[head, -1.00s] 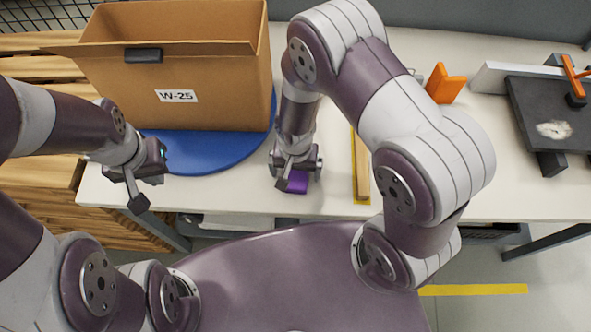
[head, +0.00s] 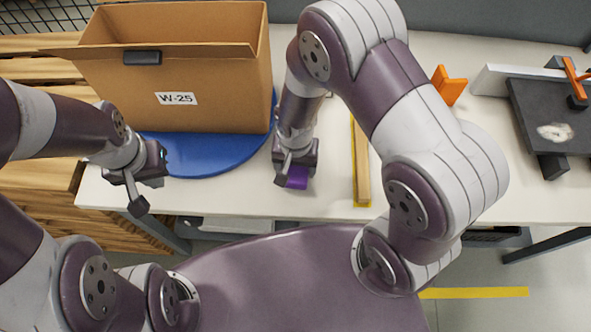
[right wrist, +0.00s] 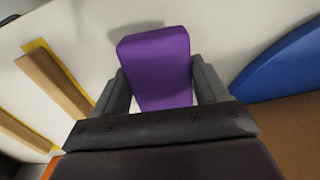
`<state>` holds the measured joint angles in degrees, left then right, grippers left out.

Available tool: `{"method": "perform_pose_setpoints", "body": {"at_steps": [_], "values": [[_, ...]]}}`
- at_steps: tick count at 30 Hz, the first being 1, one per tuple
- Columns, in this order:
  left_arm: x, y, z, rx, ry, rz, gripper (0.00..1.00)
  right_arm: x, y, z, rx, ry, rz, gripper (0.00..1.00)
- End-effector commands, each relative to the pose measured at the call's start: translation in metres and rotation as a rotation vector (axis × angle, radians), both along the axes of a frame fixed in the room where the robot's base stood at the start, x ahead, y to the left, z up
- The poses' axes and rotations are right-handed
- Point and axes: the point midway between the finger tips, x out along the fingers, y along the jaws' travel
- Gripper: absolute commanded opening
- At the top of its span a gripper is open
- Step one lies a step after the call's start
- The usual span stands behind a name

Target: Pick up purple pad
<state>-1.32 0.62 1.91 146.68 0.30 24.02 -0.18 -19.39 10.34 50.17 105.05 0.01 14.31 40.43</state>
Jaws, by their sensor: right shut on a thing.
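The purple pad (head: 298,177) is at my right gripper (head: 291,180), over the white table near its front edge. In the right wrist view the pad (right wrist: 160,66) stands out between the two dark fingers, and the right gripper (right wrist: 162,88) is shut on it. A shadow shows on the white surface behind the pad; I cannot tell whether the pad touches the table. My left gripper (head: 140,190) hangs at the left by the table's front left corner, away from the pad. Its fingers look apart, with nothing seen between them.
A cardboard box (head: 200,112) marked W-25 stands on a blue round mat (head: 215,160) left of my right gripper. A wooden strip (head: 361,165) on yellow lies to its right. An orange bracket (head: 447,86) and a dark machine plate (head: 550,115) are further right.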

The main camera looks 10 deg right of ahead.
Motion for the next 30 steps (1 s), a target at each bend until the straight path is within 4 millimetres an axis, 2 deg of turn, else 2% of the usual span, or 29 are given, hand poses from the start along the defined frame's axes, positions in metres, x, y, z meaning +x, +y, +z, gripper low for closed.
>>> {"method": "perform_pose_setpoints", "body": {"at_steps": [2, 15, 20, 28, 29, 30], "values": [[0.000, 0.000, -0.004, 0.000, 0.000, 0.000, 0.00, 0.005, -0.004, 0.013, 0.002, -0.004, -0.004, 0.44], [0.000, 0.000, -0.019, 0.000, 0.000, 0.000, 0.00, 0.067, -0.077, 0.068, -0.001, 0.000, -0.003, 0.44], [0.000, 0.000, -0.020, 0.000, 0.000, 0.000, 0.00, 0.076, -0.087, 0.078, -0.001, 0.001, -0.001, 0.44], [0.000, 0.000, -0.020, 0.000, 0.000, 0.000, 0.00, 0.077, -0.088, 0.079, -0.001, 0.003, 0.000, 0.44], [0.000, 0.000, -0.020, 0.000, 0.000, 0.000, 0.00, 0.077, -0.088, 0.079, -0.001, 0.003, 0.000, 0.63], [0.000, 0.000, -0.020, 0.000, 0.000, 0.000, 0.00, 0.077, -0.088, 0.079, -0.001, 0.003, 0.000, 0.50]]}}
